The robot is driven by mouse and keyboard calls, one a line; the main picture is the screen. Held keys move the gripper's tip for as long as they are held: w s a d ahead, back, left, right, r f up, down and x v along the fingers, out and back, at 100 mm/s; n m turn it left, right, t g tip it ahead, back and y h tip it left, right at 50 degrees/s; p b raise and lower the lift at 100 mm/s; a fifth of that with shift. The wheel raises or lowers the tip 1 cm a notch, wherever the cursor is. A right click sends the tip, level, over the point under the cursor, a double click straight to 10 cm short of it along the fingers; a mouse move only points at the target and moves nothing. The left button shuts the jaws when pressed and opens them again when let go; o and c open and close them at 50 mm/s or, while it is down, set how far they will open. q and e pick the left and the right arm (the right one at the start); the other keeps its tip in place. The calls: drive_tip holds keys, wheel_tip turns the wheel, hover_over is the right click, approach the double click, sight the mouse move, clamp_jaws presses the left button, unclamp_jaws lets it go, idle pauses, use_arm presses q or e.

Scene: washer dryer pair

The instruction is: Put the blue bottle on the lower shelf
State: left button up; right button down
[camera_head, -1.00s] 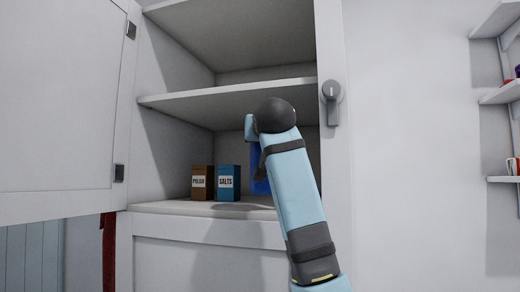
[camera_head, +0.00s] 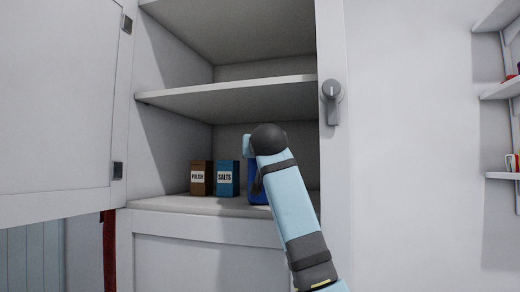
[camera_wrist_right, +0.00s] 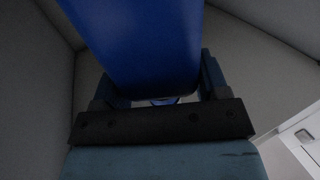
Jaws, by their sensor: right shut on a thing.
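The blue bottle (camera_head: 256,190) shows partly behind my right arm in the head view, at the lower shelf (camera_head: 180,205) of the open cabinet. In the right wrist view the blue bottle (camera_wrist_right: 140,45) fills the space between the fingers. My right gripper (camera_wrist_right: 158,90) is shut on it. Whether the bottle's base touches the shelf is hard to tell, as the arm hides part of it. My left gripper is not in view.
A brown POLISH box (camera_head: 201,179) and a blue SALTS box (camera_head: 228,179) stand on the lower shelf, left of the bottle. The upper shelf (camera_head: 230,98) is empty. The cabinet door (camera_head: 60,110) stands open at the left.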

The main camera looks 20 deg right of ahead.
drive_tip(key=shift+s, duration=0.1)
drive_tip(key=shift+c, duration=1.7)
unclamp_jaws()
drive_tip(key=shift+a+f, duration=0.1)
drive_tip(key=shift+o, duration=1)
drive_tip(key=s+a+b, duration=0.2)
drive_tip(key=s+b, duration=0.1)
drive_tip(key=s, duration=0.8)
drive_tip(key=shift+s+a, duration=0.15)
drive_tip(key=shift+s, duration=0.2)
